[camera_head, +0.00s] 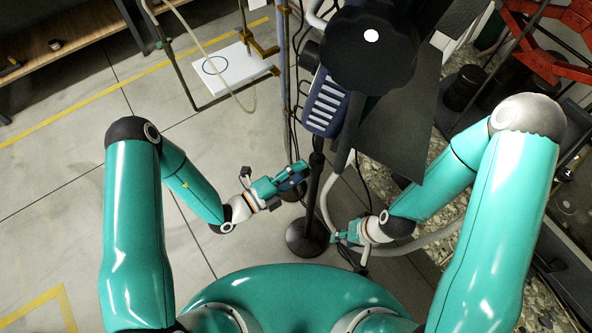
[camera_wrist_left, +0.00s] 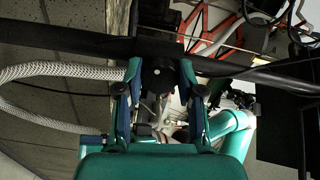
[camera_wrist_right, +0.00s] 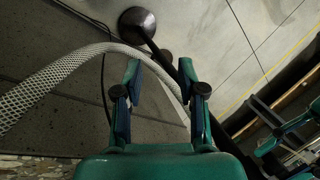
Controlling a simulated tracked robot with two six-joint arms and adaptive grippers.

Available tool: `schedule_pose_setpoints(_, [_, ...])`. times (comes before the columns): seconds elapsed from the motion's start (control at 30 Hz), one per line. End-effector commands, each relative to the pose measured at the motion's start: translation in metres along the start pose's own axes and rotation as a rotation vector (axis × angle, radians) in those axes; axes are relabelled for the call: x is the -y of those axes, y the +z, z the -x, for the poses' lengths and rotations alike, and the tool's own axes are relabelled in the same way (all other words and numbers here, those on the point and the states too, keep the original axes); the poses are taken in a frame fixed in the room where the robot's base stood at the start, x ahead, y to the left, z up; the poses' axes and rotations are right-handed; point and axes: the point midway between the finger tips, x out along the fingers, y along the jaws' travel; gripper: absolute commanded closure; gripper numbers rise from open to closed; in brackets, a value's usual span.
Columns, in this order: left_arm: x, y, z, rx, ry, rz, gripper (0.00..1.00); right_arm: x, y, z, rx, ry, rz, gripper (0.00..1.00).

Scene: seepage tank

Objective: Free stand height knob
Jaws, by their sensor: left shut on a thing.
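The black stand pole (camera_head: 313,185) rises from a round dark base (camera_head: 307,238) on the floor. In the left wrist view the pole (camera_wrist_left: 80,42) runs across the picture. A dark round height knob (camera_wrist_left: 158,76) on the pole sits between the fingertips of my left gripper (camera_wrist_left: 160,72), which is shut on it. In the head view my left gripper (camera_head: 292,174) is beside the pole and hides the knob. My right gripper (camera_head: 345,237) is low, to the right of the base. In the right wrist view its fingers (camera_wrist_right: 160,72) are apart and hold nothing.
A pale braided hose (camera_wrist_right: 60,70) arcs close to my right gripper. A blue ribbed box (camera_head: 325,103) and a large dark lobed disc (camera_head: 368,60) are above the pole. The floor at left is clear.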

Motion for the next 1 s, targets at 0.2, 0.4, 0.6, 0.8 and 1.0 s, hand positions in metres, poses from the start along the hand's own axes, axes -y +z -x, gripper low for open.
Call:
schedule_pose_setpoints(0.2, [-0.0022, 0.0000, -0.0005, 0.000, 0.005, 0.072, 0.97, 0.0006, 0.0000, 0.0016, 0.000, 0.000, 0.000, 0.60])
schedule_pose_setpoints(0.4, [-0.0029, 0.0000, -0.0004, 0.001, 0.006, 0.093, 0.97, 0.0006, 0.0000, 0.0018, 0.000, 0.000, 0.000, 0.60])
schedule_pose_setpoints(0.6, [-0.0033, 0.0000, -0.0004, 0.001, 0.007, 0.094, 0.97, 0.0006, 0.0000, 0.0017, 0.000, 0.000, 0.000, 0.60])
schedule_pose_setpoints(0.8, [-0.0036, -0.0001, -0.0003, 0.001, 0.008, 0.093, 0.47, 0.0006, 0.0000, 0.0016, 0.000, 0.000, 0.000, 0.60])
schedule_pose_setpoints(1.0, [-0.0023, 0.0000, -0.0002, 0.001, 0.005, 0.092, 0.37, 0.0007, 0.0000, 0.0018, 0.000, 0.000, 0.000, 0.60])
